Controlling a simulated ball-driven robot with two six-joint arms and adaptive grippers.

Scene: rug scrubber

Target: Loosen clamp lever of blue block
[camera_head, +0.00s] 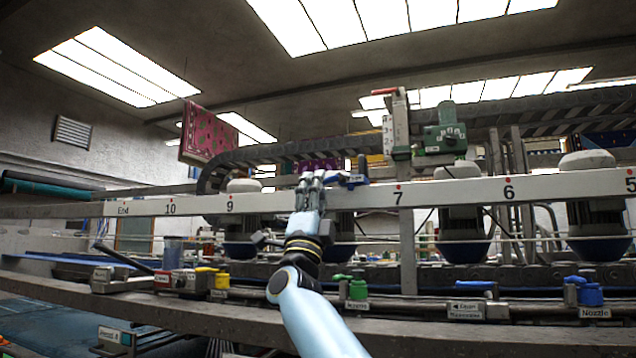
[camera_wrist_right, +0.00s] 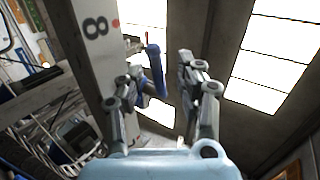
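A blue block (camera_head: 352,181) with its clamp lever sits on the white numbered rail (camera_head: 450,193), between the 9 and the 7. In the right wrist view, a blue lever (camera_wrist_right: 155,66) stands up beside the rail's 8 mark. My right gripper (camera_head: 312,180) reaches up to the rail just left of the block and covers part of it. In the wrist view the right gripper's fingers (camera_wrist_right: 160,80) are apart, with the blue lever in the gap nearer the left finger. I cannot tell whether they touch. My left gripper is not in view.
A green and grey device (camera_head: 443,137) stands above the rail on the right. Motors with blue bases (camera_head: 462,240) hang behind the rail. Yellow (camera_head: 220,281), green (camera_head: 358,290) and blue (camera_head: 591,295) fittings line the lower ledge. A pink rug (camera_head: 207,133) hangs at the back left.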

